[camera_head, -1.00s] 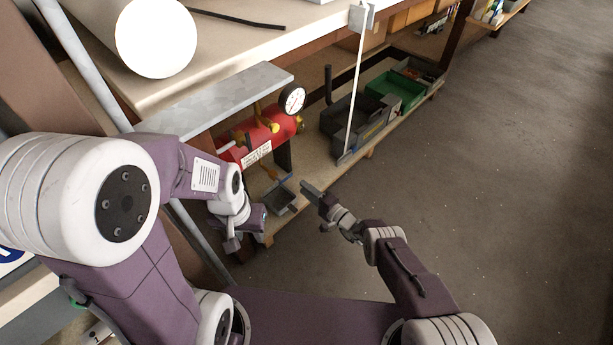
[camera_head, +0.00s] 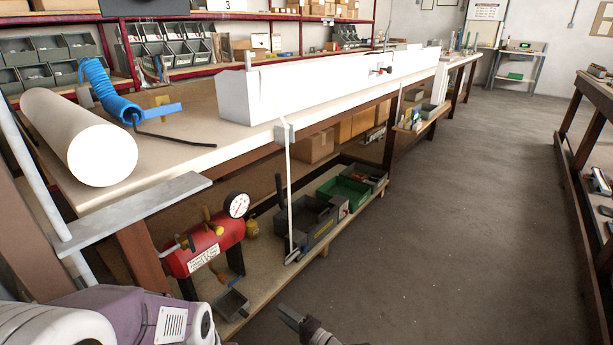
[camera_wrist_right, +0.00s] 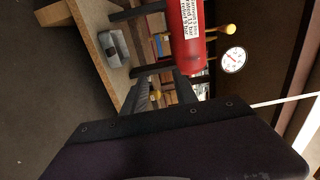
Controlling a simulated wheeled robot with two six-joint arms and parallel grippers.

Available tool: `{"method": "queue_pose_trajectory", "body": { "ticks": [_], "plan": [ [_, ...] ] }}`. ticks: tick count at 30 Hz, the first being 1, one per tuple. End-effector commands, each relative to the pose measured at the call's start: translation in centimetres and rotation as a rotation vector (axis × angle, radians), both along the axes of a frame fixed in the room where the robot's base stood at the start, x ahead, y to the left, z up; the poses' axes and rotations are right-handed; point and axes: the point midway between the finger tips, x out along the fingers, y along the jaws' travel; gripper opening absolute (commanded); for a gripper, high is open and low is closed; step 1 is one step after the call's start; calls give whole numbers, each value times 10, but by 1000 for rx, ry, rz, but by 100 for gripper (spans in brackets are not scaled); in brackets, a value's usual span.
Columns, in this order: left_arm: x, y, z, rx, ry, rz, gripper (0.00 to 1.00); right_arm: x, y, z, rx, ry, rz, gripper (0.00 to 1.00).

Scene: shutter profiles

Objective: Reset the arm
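My right gripper (camera_head: 290,317) shows at the bottom edge of the head view, in front of the low shelf and over the floor. In the right wrist view its two dark fingers (camera_wrist_right: 160,92) stand apart with nothing between them. Part of my left arm (camera_head: 150,318) fills the lower left corner of the head view; its gripper is out of the frame.
A workbench (camera_head: 190,150) carries a long white profile (camera_head: 330,85), a white roll (camera_head: 75,135) and a blue coiled hose (camera_head: 108,92). Below are a red tank (camera_head: 205,248) with a gauge (camera_head: 236,205), a grey bin (camera_head: 310,222) and a green bin (camera_head: 342,193).

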Motion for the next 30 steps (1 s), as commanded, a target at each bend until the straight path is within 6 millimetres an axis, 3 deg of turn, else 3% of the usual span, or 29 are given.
{"method": "queue_pose_trajectory", "body": {
  "ticks": [8,14,17,22,25,27,30],
  "plan": [
    [0,0,3,0,0,0,36,33,-3,52,15,-84,-14,35],
    [0,0,5,0,0,0,36,63,-5,112,29,-171,-25,35],
    [0,0,6,0,0,0,36,80,-6,153,34,-223,-29,35],
    [0,0,10,0,0,0,36,99,-3,254,-13,-331,24,35],
    [0,0,13,0,0,0,36,90,2,316,-116,-371,113,35],
    [0,0,15,0,0,0,36,71,3,349,-214,-361,188,35],
    [0,0,18,0,0,0,36,29,-4,374,-380,-300,297,35]
  ]
}}
